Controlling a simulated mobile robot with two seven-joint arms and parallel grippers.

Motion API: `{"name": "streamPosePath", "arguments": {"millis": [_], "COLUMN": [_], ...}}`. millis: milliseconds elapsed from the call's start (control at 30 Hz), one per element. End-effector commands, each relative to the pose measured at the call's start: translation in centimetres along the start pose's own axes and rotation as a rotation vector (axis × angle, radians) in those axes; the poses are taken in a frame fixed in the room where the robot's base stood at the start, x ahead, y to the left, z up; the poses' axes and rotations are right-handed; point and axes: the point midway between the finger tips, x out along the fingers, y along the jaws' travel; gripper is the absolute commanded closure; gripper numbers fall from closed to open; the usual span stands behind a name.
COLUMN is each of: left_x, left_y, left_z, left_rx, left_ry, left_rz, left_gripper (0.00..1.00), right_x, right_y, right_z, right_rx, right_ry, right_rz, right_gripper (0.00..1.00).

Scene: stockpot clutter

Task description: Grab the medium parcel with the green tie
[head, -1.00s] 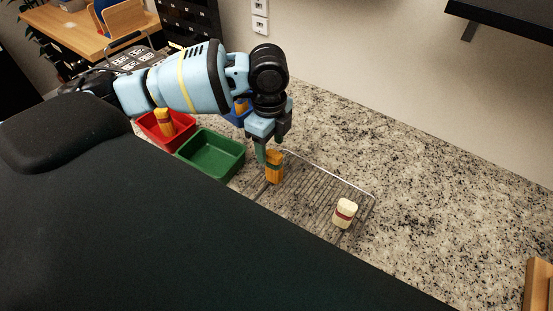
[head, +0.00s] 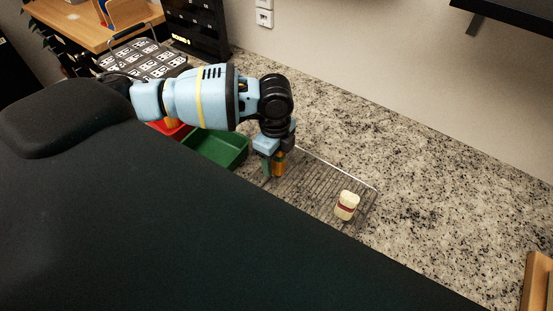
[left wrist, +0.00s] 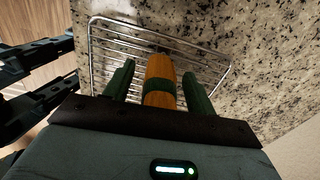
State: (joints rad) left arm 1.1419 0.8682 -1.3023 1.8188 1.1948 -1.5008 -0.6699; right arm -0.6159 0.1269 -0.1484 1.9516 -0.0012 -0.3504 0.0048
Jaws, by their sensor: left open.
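The orange parcel with the green tie (left wrist: 159,86) stands on the wire rack (left wrist: 130,39). In the left wrist view it lies between the two fingers of my open left gripper (left wrist: 159,88), with a small gap on each side. In the head view the left gripper (head: 273,167) is lowered over the orange parcel (head: 279,163) and hides part of it. A cream parcel with a red tie (head: 347,205) stands on the right part of the rack (head: 310,180).
A green bin (head: 220,147) stands left of the rack, with a red bin (head: 170,128) partly hidden behind my arm. The granite counter (head: 430,190) to the right is clear. A wooden item (head: 537,283) sits at the right edge.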

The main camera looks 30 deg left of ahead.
Motion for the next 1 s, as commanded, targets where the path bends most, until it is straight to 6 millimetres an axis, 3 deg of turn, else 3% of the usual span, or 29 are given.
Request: {"name": "streamPosePath", "arguments": {"millis": [267, 633, 1000], "left_x": [0.27, 0.24, -0.21], "left_y": [0.01, 0.01, -0.03], "left_z": [-0.01, 0.01, 0.01], "left_rx": [0.000, 0.000, -0.001], "left_ry": [0.001, 0.000, 0.001], "left_rz": [0.000, 0.000, -0.001], "left_gripper": [0.45, 0.94, 0.95], "right_x": [0.01, 0.00, 0.00], "right_y": [0.03, 0.07, 0.08], "right_z": [0.04, 0.05, 0.18], "right_rx": [0.000, -0.001, -0.001], "right_ry": [0.000, 0.000, -0.003], "right_rz": [0.000, 0.001, 0.001], "right_gripper": [0.64, 0.64, 0.64]}}
